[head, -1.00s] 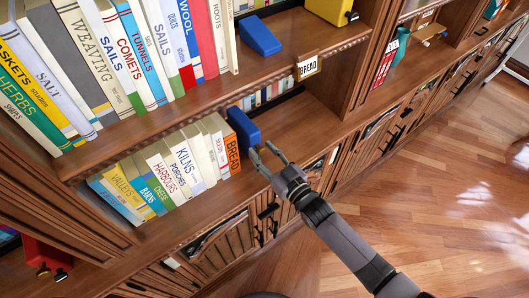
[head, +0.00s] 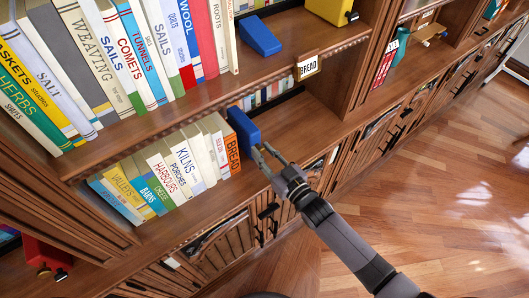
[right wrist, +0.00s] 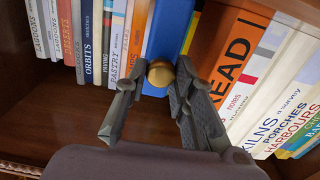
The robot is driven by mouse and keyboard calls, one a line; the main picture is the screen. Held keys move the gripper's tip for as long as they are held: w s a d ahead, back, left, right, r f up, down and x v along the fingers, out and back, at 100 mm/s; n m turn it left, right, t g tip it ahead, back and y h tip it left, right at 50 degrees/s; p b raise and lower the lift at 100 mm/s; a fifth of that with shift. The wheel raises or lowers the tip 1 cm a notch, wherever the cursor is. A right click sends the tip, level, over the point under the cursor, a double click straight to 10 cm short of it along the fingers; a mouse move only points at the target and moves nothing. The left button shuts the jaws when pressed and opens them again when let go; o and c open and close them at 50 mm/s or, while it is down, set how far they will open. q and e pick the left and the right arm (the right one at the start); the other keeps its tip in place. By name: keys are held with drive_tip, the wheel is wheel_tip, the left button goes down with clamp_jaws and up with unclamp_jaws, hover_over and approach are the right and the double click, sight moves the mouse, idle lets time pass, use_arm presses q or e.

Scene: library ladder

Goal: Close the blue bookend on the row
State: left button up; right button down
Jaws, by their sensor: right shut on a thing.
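The blue bookend (head: 243,127) stands on the lower shelf at the right end of the book row, close beside the orange BREAD book (head: 232,151). In the right wrist view the blue bookend (right wrist: 170,32) is upright, with a round brass knob (right wrist: 160,73) on its front. My right gripper (head: 262,149) is in front of the bookend. Its fingers (right wrist: 157,82) are shut on the knob, one on each side. The fingers hide part of the bookend's lower face. My left gripper is not in view.
The row of books (head: 165,174) runs left from the bookend. A second row of books (right wrist: 95,40) stands behind. Another blue bookend (head: 260,36) stands on the shelf above, near the BREAD label (head: 308,67).

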drive_tip(key=s+a, duration=0.1)
drive_tip(key=a, duration=0.1)
drive_tip(key=s+a, duration=0.1)
drive_tip(key=shift+s+a, duration=0.4)
drive_tip(key=shift+f, duration=0.1)
drive_tip(key=c, duration=1.7)
unclamp_jaws()
drive_tip(key=o, duration=0.3)
drive_tip(key=shift+o, duration=0.2)
drive_tip(key=shift+d, duration=0.1)
drive_tip(key=shift+s+d, duration=0.1)
drive_tip(key=v, duration=1.1)
drive_tip(key=shift+s+d, duration=0.15)
drive_tip(key=shift+s, duration=0.15)
